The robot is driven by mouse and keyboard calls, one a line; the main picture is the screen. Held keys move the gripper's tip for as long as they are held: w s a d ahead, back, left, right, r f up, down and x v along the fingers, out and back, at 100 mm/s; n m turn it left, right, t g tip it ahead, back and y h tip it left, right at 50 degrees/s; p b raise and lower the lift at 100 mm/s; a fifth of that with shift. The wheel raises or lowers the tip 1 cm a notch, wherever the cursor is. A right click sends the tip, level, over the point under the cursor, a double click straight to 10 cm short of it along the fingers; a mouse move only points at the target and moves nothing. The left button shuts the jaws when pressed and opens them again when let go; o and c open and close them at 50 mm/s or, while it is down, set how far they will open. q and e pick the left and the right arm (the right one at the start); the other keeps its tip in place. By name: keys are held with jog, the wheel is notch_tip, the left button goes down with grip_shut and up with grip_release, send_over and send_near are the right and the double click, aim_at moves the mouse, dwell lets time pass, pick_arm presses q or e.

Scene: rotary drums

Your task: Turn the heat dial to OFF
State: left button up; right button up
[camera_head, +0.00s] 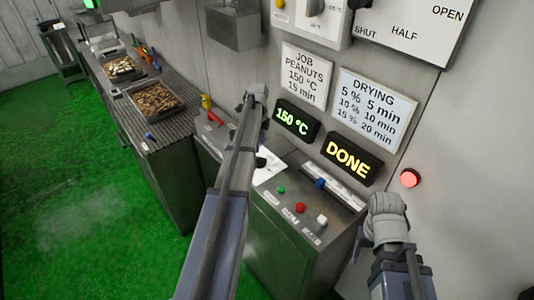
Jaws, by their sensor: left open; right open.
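A white control box (334,22) on the wall at the top edge carries a yellow lamp (279,4) and a grey knob (315,6). The knob may be the heat dial; its label and setting are cut off or unreadable. A green display (297,119) reads 150 °C, and a yellow display (348,158) reads DONE. My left gripper (257,94) is open, in front of the wall below and left of the knob, apart from it. My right gripper (384,208) is open at the lower right, below the red lamp.
A console (290,245) with green, red (300,208) and white buttons stands below the displays. A white panel (415,25) reads SHUT, HALF, OPEN. A red lamp (410,178) glows on the wall. Trays of peanuts (183,106) sit on the left bench. Green floor is clear at left.

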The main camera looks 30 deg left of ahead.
aim_at(260, 158)
pick_arm(q)
jog(key=shift+f+b, duration=3.95)
jog(key=shift+c, duration=0.4)
grip_shut()
